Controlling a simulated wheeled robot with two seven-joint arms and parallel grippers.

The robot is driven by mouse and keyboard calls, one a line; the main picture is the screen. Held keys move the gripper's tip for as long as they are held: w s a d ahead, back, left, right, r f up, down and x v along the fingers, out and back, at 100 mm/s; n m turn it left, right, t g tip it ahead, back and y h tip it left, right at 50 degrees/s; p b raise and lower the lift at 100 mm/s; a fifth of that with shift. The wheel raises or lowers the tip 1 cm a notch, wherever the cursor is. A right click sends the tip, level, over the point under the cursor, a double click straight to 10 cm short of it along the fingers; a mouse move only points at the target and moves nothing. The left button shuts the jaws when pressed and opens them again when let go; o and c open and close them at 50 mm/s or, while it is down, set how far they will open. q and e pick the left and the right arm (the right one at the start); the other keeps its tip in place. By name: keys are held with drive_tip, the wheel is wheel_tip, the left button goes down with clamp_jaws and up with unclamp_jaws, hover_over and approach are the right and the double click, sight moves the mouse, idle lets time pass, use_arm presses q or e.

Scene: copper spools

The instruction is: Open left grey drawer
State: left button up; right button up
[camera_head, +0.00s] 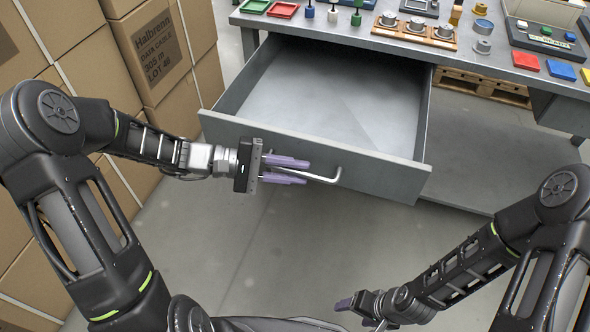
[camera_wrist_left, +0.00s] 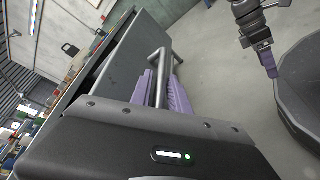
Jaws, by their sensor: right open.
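The left grey drawer (camera_head: 318,148) is pulled far out from under the workbench, and its inside looks empty. A metal bar handle (camera_head: 322,179) is on its front panel. My left gripper (camera_head: 290,170) is at the left part of the handle, with its purple fingers on either side of the bar and close against it. In the left wrist view the handle (camera_wrist_left: 161,62) runs between the fingers, so the gripper looks shut on it. My right gripper (camera_head: 356,312) is open and empty at the bottom, low and away from the drawer.
The workbench top (camera_head: 345,37) holds coloured trays, a wooden board with metal cups (camera_head: 415,31) and coloured blocks (camera_head: 526,61). Stacked cardboard boxes (camera_head: 165,60) stand close on the left. A wooden pallet (camera_head: 480,84) lies behind. The floor before the drawer is clear.

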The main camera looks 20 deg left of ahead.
use_arm(q)
drive_tip(key=shift+o, duration=1.1)
drive_tip(key=v, duration=0.8)
drive_tip(key=shift+d, duration=0.1)
drive_tip(key=shift+f, duration=0.1)
